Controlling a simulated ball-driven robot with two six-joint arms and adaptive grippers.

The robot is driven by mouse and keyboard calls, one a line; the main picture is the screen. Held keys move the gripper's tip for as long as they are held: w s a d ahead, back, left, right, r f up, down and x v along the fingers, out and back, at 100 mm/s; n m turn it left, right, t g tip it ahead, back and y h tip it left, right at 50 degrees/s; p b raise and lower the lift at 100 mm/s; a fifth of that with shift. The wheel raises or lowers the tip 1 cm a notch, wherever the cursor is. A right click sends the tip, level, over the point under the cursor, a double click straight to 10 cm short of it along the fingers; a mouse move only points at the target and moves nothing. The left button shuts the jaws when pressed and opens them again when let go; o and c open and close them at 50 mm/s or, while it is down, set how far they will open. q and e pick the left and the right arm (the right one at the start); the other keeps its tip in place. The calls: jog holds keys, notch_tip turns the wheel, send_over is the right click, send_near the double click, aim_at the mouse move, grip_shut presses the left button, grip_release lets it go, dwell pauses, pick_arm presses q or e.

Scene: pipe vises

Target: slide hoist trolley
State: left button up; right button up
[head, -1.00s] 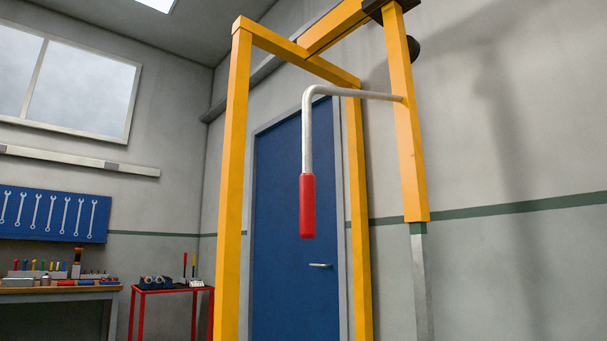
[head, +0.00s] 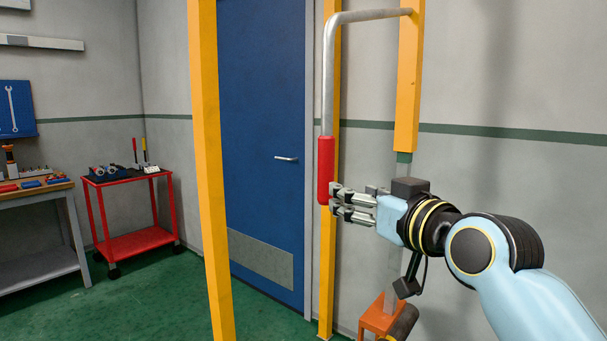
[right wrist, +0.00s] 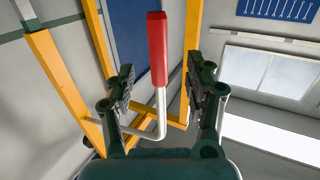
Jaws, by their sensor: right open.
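The red grip (head: 326,165) hangs upright at the end of the bent grey bar (head: 328,60), which joins a yellow post (head: 408,80) on the right. The trolley at the top is out of frame. My right gripper (head: 338,201) points left at the lower part of the red grip, its fingertips very close to it. In the right wrist view the red grip (right wrist: 157,45) and bar show between the two spread fingers, seemingly just beyond their tips. The gripper is open and empty; whether it touches the grip is unclear. My left gripper is not in view.
A yellow frame leg (head: 206,170) stands left of the grip, with a blue door (head: 265,120) behind. An orange part (head: 380,317) sits low below my right wrist. A red cart (head: 130,215) and workbench (head: 35,195) stand far left.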

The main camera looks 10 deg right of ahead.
jog(key=p, duration=0.1)
send_near(331, 159)
jog(key=w, duration=0.4)
jog(key=w+a+p, duration=0.1)
jog(key=w, duration=0.3)
jog(key=w+a+p, duration=0.1)
jog(key=w, duration=0.2)
jog(key=shift+w+a, duration=0.15)
jog(key=shift+w, duration=0.05)
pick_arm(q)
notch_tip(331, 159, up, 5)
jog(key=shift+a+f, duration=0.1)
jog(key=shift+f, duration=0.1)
pick_arm(e)
jog(key=shift+f, duration=0.15)
grip_shut()
